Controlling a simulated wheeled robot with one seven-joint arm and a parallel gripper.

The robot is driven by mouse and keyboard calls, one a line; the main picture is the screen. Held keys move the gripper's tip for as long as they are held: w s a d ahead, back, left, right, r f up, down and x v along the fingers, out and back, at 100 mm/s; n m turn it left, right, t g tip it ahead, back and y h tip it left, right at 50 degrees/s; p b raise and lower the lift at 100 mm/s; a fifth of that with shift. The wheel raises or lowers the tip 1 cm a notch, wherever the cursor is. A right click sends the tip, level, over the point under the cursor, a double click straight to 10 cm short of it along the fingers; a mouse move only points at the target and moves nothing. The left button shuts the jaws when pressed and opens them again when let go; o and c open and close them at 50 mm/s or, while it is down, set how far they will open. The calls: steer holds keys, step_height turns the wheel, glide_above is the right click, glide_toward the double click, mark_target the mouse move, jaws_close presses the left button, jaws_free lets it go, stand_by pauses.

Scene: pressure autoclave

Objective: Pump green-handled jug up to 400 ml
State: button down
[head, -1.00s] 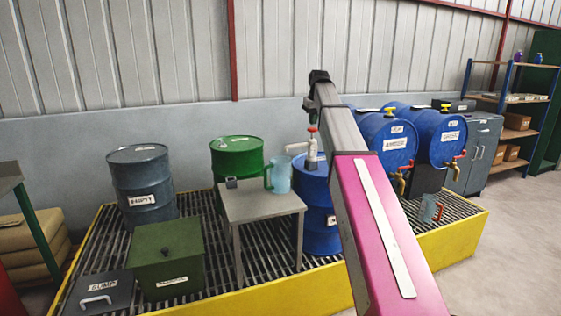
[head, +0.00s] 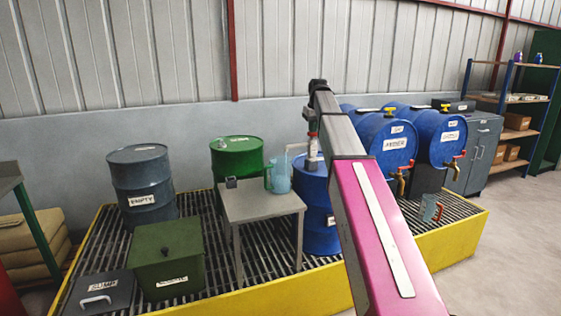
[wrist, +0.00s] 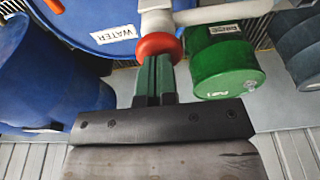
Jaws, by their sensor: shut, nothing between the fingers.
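The jug with the green handle (head: 280,177) stands upright on a small grey table, its body pale blue and see-through. Its fill level and marks are too small to read. A white hand pump (head: 297,149) with a red knob stands on the blue drum (head: 318,205), labelled WATER in the wrist view (wrist: 112,35). Its spout reaches left towards the jug. My gripper (wrist: 155,75) is shut and empty, with its fingertips at the red knob (wrist: 158,44), seemingly touching it. In the head view my arm hides part of the pump and drum.
The small table (head: 262,205) stands on a grated yellow-edged platform (head: 300,295). A green drum (head: 236,157) and a grey drum (head: 142,185) stand behind and left. Blue drums with taps (head: 438,135) lie at right, near an orange-handled jug (head: 431,209).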

steer(key=shift+f, duration=0.55)
steer(key=shift+r, duration=0.15)
steer(key=shift+w+v, duration=0.2)
steer(key=shift+v, duration=0.95)
steer(key=shift+w+v, duration=0.25)
steer(key=shift+v, duration=0.85)
steer(key=shift+a+r, duration=0.1)
steer(key=shift+a, duration=0.05)
